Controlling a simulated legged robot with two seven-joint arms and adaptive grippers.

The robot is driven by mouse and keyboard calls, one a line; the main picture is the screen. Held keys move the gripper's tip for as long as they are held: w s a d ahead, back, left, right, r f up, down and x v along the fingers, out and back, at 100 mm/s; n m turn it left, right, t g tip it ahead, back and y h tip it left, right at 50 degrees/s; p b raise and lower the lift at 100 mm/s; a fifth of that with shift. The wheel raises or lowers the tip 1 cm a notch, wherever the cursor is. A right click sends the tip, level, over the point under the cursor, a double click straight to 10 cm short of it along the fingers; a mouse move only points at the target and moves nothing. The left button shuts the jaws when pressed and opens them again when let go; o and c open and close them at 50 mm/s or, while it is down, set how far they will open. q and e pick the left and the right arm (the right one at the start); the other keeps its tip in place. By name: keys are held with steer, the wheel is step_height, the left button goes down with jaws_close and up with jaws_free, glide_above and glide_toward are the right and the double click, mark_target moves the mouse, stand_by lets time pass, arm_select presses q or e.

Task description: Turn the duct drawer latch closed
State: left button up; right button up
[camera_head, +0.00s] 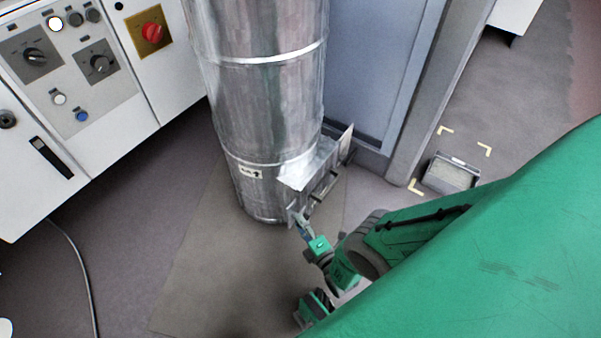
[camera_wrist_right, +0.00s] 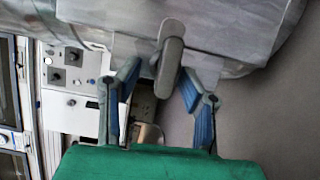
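The duct drawer (camera_head: 310,165) is a metal box set low in the side of a round metal duct (camera_head: 262,110). In the right wrist view its latch (camera_wrist_right: 170,58) is a grey rounded lever, pointing down in the picture from a pivot on the metal face. My right gripper (camera_wrist_right: 158,88) has blue-padded fingers spread wide, one on each side of the latch's lower end; I see gaps on both sides. In the head view the right gripper (camera_head: 302,226) is at the drawer's near lower edge, where the latch is not clearly seen. My left gripper is not in view.
A white control cabinet (camera_head: 160,75) with knobs and buttons stands at the left. A grey post (camera_head: 415,95) and panel are behind the duct. A grey box (camera_head: 450,174) lies on the floor among yellow corner marks. The floor left of the duct is mostly clear.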

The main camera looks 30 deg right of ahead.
steer(key=shift+s, duration=0.15)
steer(key=shift+s, duration=0.35)
steer(key=s, duration=0.6)
steer(key=shift+s, duration=0.3)
steer(key=shift+w, duration=0.1)
